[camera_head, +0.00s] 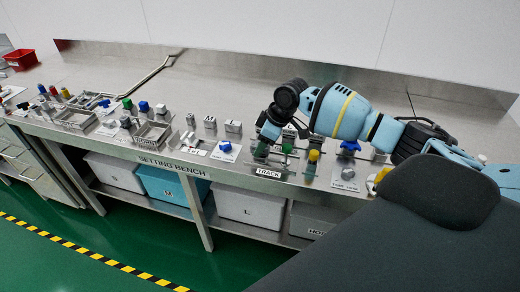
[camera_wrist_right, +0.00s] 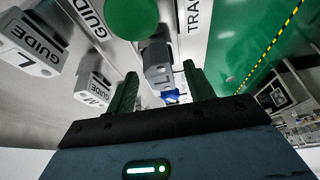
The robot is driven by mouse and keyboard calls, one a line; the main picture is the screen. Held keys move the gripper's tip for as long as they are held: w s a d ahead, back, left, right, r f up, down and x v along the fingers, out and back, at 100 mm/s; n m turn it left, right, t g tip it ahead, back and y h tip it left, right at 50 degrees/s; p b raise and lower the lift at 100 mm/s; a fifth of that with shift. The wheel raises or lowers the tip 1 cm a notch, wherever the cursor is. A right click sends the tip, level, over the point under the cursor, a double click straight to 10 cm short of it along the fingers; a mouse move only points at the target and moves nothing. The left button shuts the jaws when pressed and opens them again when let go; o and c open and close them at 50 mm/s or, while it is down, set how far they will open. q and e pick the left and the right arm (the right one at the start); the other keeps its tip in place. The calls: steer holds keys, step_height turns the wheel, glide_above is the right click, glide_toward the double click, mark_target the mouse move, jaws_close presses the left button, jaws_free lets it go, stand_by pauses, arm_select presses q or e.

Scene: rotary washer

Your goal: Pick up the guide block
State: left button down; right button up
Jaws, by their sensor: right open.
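Two grey guide blocks show at the left of the right wrist view, one marked GUIDE L (camera_wrist_right: 32,42) and one marked GUIDE M (camera_wrist_right: 95,92). They appear to be the small grey blocks on the bench in the head view (camera_head: 210,122). A grey block (camera_wrist_right: 157,62) lies ahead between the two fingers of my right gripper (camera_wrist_right: 160,74); I cannot read a mark on it. The right gripper is open, with nothing visibly clamped, and is low over the bench near the TRACK label in the head view (camera_head: 262,150). My left gripper is not in view.
A green round knob (camera_wrist_right: 131,16) is close ahead in the wrist view. The TRACK label (camera_head: 268,172) is on the bench's front edge. A yellow-topped part (camera_head: 314,155) and a blue knob (camera_head: 350,146) stand to the right. The rear bench (camera_head: 215,80) has free room.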

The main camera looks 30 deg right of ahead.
mark_target(257, 144)
steer(key=shift+c, duration=0.4)
jaws_close()
steer(key=shift+r, duration=0.7)
step_height(257, 144, up, 2)
steer(key=shift+s+r, duration=0.15)
steer(key=s+a+r+p, duration=0.1)
steer(key=s, duration=1.4)
steer(key=shift+s+a+r, duration=0.15)
steer(key=shift+s+a, duration=0.15)
steer(key=shift+a, duration=0.1)
steer(key=shift+a, duration=0.1)
